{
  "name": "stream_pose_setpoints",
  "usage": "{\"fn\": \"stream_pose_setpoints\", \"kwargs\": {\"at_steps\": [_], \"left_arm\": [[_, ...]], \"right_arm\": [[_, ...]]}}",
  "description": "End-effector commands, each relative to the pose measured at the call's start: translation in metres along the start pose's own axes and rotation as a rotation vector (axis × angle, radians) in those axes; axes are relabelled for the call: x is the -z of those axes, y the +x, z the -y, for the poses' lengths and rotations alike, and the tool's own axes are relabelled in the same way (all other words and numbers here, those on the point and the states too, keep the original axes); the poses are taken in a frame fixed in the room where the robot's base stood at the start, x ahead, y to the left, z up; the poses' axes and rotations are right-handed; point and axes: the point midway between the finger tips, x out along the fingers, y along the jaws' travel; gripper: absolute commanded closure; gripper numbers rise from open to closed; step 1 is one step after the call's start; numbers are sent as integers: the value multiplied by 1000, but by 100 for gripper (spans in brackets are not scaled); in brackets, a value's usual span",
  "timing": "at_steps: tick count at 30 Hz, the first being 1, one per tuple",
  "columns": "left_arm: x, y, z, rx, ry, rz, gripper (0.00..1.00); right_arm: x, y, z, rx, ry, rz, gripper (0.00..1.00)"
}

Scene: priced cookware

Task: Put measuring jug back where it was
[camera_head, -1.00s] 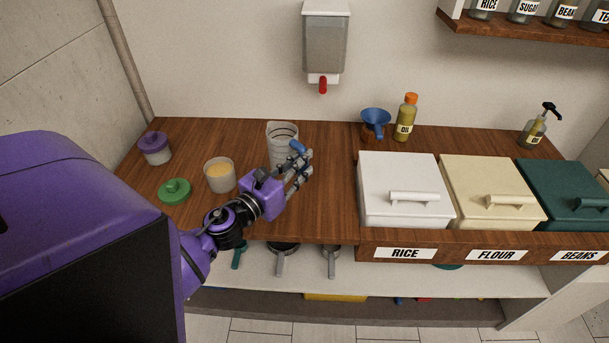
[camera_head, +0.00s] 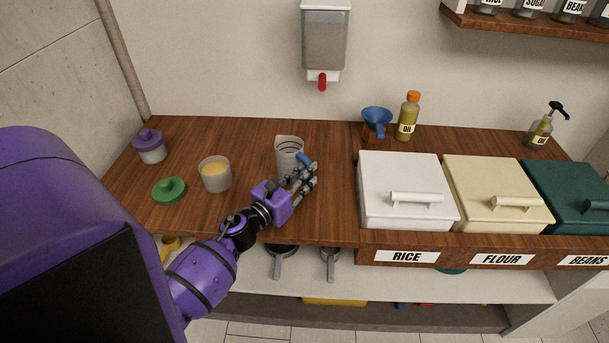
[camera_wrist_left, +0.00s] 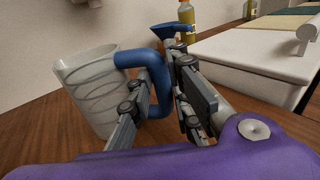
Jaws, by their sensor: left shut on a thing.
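The measuring jug (camera_head: 288,150) is a clear, marked cup with a blue handle, over the wooden counter below the wall dispenser. My left gripper (camera_head: 304,176) is at its near right side, shut on the blue handle. In the left wrist view the jug (camera_wrist_left: 92,88) is slightly tilted and its handle (camera_wrist_left: 157,62) passes between the fingers of my left gripper (camera_wrist_left: 163,100). I cannot tell whether the jug's base touches the counter. My right gripper is not in view.
A tub with yellow contents (camera_head: 215,176), a green lid (camera_head: 169,190) and a purple-lidded jar (camera_head: 150,146) stand left. A white rice bin (camera_head: 405,190) borders the right. The dispenser (camera_head: 324,40) hangs above. A blue funnel (camera_head: 376,118) and oil bottle (camera_head: 408,118) stand behind.

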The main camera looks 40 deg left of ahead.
Motion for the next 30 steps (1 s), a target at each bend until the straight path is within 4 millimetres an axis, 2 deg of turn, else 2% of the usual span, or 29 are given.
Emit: {"fn": "stream_pose_setpoints", "kwargs": {"at_steps": [5,6,10,18,22,26,30], "left_arm": [[5,0,0,0,0,-2,100],[5,0,0,0,0,-2,80],[4,0,0,0,0,-1,64],[3,0,0,0,0,-1,64],[-4,0,0,0,0,2,64],[4,-24,0,-1,0,-6,64],[6,-56,0,-1,1,-8,64]], "right_arm": [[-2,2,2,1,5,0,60],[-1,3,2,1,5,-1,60],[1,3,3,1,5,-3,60],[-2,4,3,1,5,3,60],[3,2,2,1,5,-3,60],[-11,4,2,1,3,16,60],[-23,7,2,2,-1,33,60]]}}
